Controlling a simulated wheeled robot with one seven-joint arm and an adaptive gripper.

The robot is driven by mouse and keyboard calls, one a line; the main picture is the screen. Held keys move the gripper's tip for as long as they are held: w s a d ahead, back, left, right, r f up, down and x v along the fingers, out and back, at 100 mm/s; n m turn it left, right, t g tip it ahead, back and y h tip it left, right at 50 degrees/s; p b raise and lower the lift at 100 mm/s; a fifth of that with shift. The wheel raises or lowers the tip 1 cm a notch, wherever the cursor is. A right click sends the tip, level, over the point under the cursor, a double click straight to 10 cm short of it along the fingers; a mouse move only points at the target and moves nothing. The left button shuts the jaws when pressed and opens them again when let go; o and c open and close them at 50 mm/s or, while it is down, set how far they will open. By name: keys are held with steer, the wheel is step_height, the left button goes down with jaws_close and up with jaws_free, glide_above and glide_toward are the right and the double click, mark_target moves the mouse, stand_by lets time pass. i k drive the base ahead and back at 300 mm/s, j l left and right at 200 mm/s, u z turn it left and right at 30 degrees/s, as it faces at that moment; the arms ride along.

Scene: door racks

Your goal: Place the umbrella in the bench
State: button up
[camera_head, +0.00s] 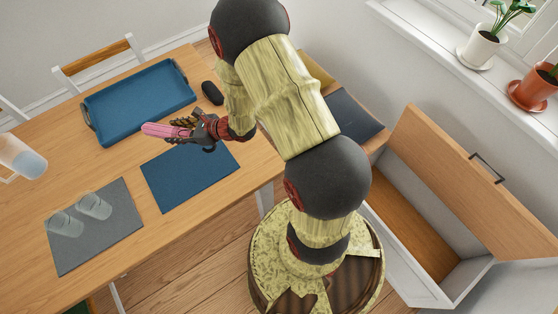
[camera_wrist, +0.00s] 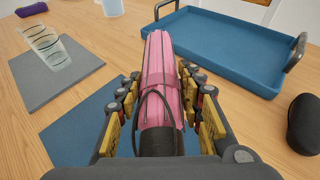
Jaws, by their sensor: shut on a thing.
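A folded pink umbrella (camera_wrist: 158,75) with a dark handle is between the fingers of my gripper (camera_wrist: 160,115) in the wrist view. My gripper (camera_head: 196,130) is shut on it and holds it over the wooden table, near the blue tray and a blue placemat. The umbrella (camera_head: 163,130) points left in the head view. The bench (camera_head: 384,226) stands at the right, a white box with a wooden inner floor. Its wooden lid (camera_head: 470,170) is raised, and the inside that shows is empty. My arm hides part of the area beside the bench.
The table (camera_head: 110,165) holds a blue tray (camera_head: 140,100), a dark oval object (camera_head: 212,93), a blue placemat (camera_head: 188,179), a grey placemat (camera_head: 95,228) with two glasses, and a jug (camera_head: 22,158). Potted plants stand on the windowsill (camera_head: 445,45).

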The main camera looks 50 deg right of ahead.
mark_target(391, 219)
steer(key=k+z, duration=0.1)
steer(key=z, duration=0.35)
steer(key=k+z, duration=0.15)
steer(key=z, duration=0.25)
steer(key=k+z, duration=0.1)
steer(key=z, duration=0.35)
steer(key=k+l+z, duration=0.1)
steer(key=z, duration=0.3)
steer(key=k+l+z, duration=0.25)
steer(key=k+l, duration=0.15)
steer(key=l, duration=0.25)
steer(key=k+l+z, duration=0.1)
steer(key=l, duration=0.25)
steer(key=k+l+z, duration=0.1)
steer(key=k+l, duration=0.15)
steer(key=k+l+z, duration=0.1)
steer(key=l, duration=0.4)
